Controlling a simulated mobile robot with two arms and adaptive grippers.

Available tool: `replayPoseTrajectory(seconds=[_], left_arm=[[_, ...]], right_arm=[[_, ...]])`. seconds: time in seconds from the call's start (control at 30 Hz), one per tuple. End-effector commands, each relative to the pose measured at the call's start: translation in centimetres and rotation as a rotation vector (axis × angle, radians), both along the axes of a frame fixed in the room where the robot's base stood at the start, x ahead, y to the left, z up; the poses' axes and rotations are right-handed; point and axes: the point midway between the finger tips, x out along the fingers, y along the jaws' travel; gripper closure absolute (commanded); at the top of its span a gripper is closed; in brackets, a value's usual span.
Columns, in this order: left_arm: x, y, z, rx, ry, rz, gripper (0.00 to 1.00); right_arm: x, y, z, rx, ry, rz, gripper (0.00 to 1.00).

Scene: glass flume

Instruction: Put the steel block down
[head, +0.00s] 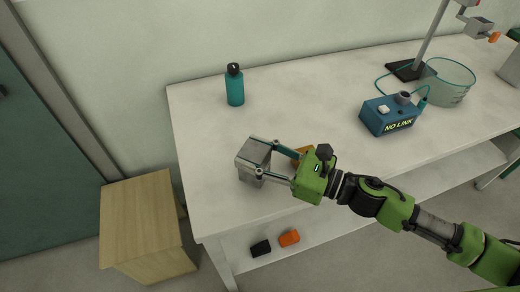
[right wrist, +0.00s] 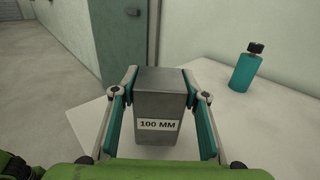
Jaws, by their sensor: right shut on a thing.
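The steel block (head: 254,158) is a grey metal block at the left part of the white table. In the right wrist view the steel block (right wrist: 160,97) stands upright between the finger pads and bears a label reading "100 MM". My right gripper (head: 262,160) is shut on it, with one finger on each side. It also shows in the right wrist view (right wrist: 161,100). I cannot tell whether the block's underside touches the table. My left gripper is not in view.
The white table (head: 310,100) has clear room around the block. A teal bottle (head: 235,88) stands behind it. A blue "NO LINK" box (head: 388,116) stands right. A wooden cabinet (head: 140,210) is at left.

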Motion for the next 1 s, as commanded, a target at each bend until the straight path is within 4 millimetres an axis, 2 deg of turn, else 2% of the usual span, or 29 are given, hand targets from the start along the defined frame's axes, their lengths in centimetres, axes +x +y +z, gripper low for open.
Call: replayPoseTrajectory(seconds=[0.03, 0.17, 0.57, 0.6, 0.67, 1.0], left_arm=[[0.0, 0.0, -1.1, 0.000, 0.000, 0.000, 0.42], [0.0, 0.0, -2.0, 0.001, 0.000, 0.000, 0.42], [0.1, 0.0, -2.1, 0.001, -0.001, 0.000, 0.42], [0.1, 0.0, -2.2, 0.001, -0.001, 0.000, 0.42], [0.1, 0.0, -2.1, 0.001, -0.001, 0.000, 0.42], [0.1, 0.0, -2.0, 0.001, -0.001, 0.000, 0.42]], right_arm=[[0.1, 0.0, -0.9, 0.003, -0.004, 0.000, 1.00], [0.1, 0.0, -2.0, 0.004, -0.004, 0.000, 1.00], [0.0, 0.0, -2.2, 0.004, -0.004, 0.001, 1.00], [0.0, -0.1, -2.7, -0.002, 0.001, -0.002, 0.56], [0.0, -0.1, -2.6, -0.002, 0.001, -0.002, 0.42], [0.0, -0.1, -2.5, -0.002, 0.001, -0.002, 0.42]])
